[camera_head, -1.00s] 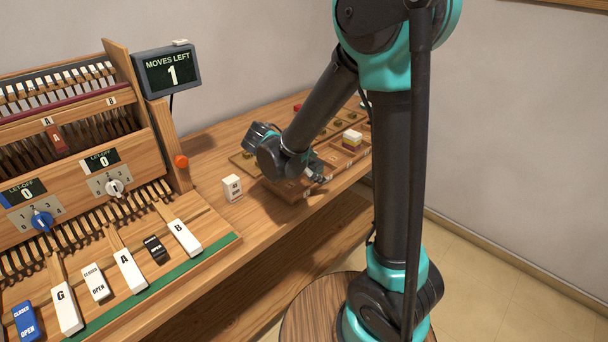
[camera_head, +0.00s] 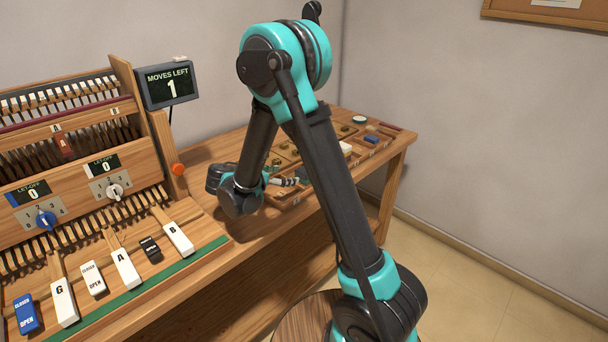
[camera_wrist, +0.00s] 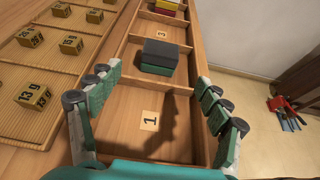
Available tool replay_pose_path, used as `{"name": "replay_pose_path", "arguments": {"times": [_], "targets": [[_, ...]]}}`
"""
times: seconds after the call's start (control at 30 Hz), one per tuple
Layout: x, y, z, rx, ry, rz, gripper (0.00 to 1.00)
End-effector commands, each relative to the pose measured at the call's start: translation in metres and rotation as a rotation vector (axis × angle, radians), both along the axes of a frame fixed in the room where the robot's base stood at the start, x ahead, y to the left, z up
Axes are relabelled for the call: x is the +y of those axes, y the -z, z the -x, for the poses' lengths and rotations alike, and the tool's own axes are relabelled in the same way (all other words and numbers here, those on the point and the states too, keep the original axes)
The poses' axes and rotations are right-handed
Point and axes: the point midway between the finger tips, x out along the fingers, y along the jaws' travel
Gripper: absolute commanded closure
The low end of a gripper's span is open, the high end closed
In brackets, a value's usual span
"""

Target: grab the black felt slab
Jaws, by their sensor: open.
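A black slab (camera_wrist: 162,48) lies on top of a green slab (camera_wrist: 157,69) in a compartment of a wooden tray, seen at the top middle of the wrist view. My gripper (camera_wrist: 158,84) is open and empty, with its two fingers apart on either side of the tray, nearer the camera than the black slab. Between the fingers is the empty compartment labelled 1 (camera_wrist: 150,121). In the head view my gripper (camera_head: 287,182) is over the tray, and I cannot make out the black slab there.
A farther compartment holds a stack with red and yellow layers (camera_wrist: 172,5). Gridded wooden trays with small numbered blocks (camera_wrist: 34,96) lie to the left. Floor lies beyond the tray's right wall. The piano-key model (camera_head: 120,270) and the moves display (camera_head: 168,83) stand left.

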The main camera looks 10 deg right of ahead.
Motion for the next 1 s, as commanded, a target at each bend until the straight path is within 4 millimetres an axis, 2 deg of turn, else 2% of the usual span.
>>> {"name": "replay_pose_path", "arguments": {"times": [0.1, 0.47, 0.7, 0.97, 1.0], "targets": [[-0.013, 0.006, -0.009, 0.0, 0.002, 0.0, 0.22], [-0.031, 0.014, -0.022, 0.0, 0.002, 0.0, 0.22], [-0.056, 0.026, -0.04, 0.0, 0.002, 0.0, 0.22], [-0.059, 0.028, -0.042, 0.0, 0.0, 0.0, 0.22], [-0.059, 0.028, -0.042, 0.0, 0.0, 0.0, 0.26]]}}
